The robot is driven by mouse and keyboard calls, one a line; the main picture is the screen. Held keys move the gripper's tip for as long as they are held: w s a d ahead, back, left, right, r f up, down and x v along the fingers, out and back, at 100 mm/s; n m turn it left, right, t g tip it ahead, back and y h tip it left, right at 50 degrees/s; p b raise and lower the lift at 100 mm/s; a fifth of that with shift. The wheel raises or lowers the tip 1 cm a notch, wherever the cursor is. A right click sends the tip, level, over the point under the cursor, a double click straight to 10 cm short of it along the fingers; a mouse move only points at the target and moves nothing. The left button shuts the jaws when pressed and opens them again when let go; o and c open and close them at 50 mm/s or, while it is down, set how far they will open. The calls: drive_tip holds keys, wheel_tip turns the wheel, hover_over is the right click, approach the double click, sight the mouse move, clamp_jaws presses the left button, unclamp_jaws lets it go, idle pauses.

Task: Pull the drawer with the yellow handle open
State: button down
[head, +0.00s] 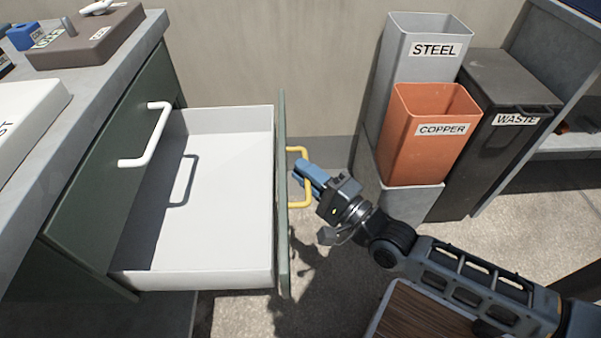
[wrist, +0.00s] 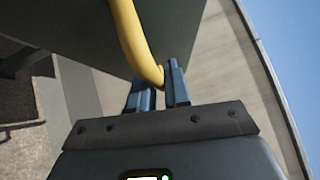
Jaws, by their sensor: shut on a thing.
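The drawer (head: 200,279) with the yellow handle stands pulled well out of the dark green cabinet, and its white inside looks empty. The yellow handle (head: 299,205) is on the outer face of the green drawer front (head: 283,240). My gripper (head: 302,174) has blue fingers and is shut on the yellow handle's bar. In the wrist view the handle (wrist: 128,32) runs down between the two fingers (wrist: 160,92). The part of the bar between the fingers is hidden in the head view.
A closed panel with a white handle (head: 157,135) is beside the open drawer. A grey STEEL bin (head: 412,75), an orange COPPER bin (head: 425,155) and a dark WASTE bin (head: 490,160) stand behind my arm to the right. Bare floor shows in front of the drawer.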

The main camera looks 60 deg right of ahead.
drive_tip(key=c, duration=1.2)
unclamp_jaws()
drive_tip(key=shift+p+v, duration=0.35)
drive_tip(key=shift+v, duration=3.6)
